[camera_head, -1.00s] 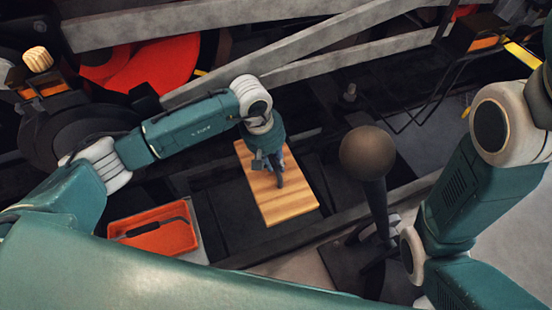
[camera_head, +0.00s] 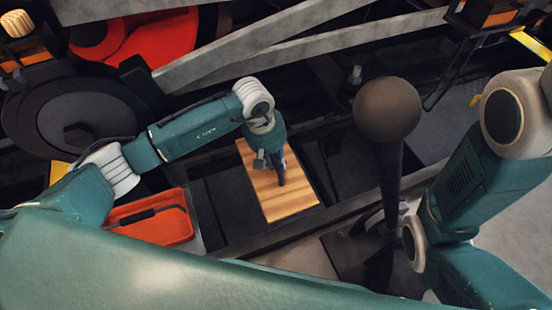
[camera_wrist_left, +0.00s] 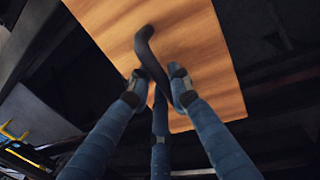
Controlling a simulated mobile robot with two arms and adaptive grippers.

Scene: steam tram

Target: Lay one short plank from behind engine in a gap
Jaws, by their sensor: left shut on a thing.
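A short light wooden plank (camera_head: 295,201) with darker grain stripes shows near the middle of the head view. My left gripper (camera_head: 278,172) is above it, pointing down at its face. In the left wrist view the plank (camera_wrist_left: 205,60) fills the upper middle, and my left gripper's fingers (camera_wrist_left: 157,95) close around a dark curved piece (camera_wrist_left: 147,45) against its face. Whether the plank touches anything beneath it cannot be told. Dark recesses (camera_head: 225,203) lie beside it, between dark beams. My right arm shows at the right, but its gripper is out of sight.
A lever with a round brown knob (camera_head: 387,108) stands right of the plank. An orange tray (camera_head: 165,228) with a dark tool in it lies to the left. Grey diagonal bars (camera_head: 270,45) cross behind my left arm. A large dark disc (camera_head: 75,115) is at far left.

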